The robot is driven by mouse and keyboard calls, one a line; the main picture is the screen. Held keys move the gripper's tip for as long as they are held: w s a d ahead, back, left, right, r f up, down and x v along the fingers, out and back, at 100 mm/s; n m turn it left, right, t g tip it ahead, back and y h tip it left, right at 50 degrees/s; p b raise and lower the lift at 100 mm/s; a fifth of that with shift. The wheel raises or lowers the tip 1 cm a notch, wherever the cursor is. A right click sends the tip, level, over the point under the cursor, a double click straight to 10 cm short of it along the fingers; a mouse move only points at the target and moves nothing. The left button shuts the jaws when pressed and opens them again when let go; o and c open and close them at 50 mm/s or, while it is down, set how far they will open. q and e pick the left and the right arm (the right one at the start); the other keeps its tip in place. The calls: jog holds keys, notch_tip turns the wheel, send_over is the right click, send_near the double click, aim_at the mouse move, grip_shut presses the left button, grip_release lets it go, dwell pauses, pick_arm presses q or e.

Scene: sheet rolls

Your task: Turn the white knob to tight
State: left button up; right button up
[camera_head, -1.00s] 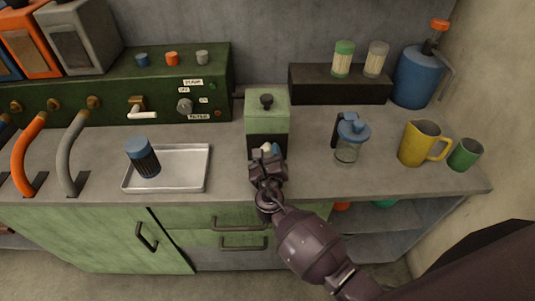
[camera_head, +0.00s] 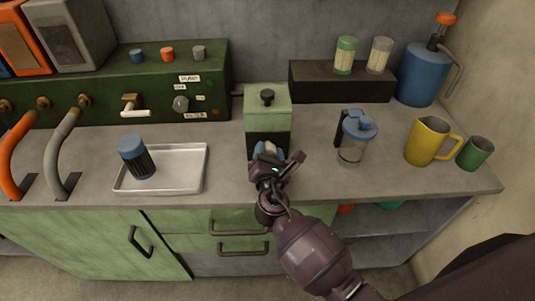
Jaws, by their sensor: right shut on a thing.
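My right gripper (camera_head: 268,156) is at the box's dark lower front. It is shut on a small whitish piece (camera_head: 270,147), which I take to be the white knob. Most of this piece is hidden by the gripper, and its turn angle cannot be read. A bit of blue (camera_head: 256,149) shows beside it. The gripper is rolled, with one part sticking out to the right. My left gripper is not in view.
A metal tray (camera_head: 190,168) with a blue-capped dark jar (camera_head: 136,158) lies to the left. A blue-lidded glass jug (camera_head: 354,138), a yellow mug (camera_head: 428,142) and a green cup (camera_head: 475,153) stand to the right. A green machine (camera_head: 215,85) is at the back left.

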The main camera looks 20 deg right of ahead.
jog(key=m+b, duration=0.1)
jog(key=m, duration=0.2)
jog(key=shift+f, duration=0.2)
jog(key=m+b, duration=0.1)
jog(key=m, duration=0.1)
jog(key=shift+m+b, duration=0.3)
jog(key=shift+m, duration=0.1)
jog(key=m+b, duration=0.1)
jog(key=m, duration=0.2)
jog(key=shift+b, duration=0.3)
jog(key=shift+r+m+b, duration=0.15)
jog(key=shift+m+b, duration=0.45)
jog(key=shift+m, duration=1)
jog(key=o, duration=0.9)
jog(key=shift+s, duration=0.1)
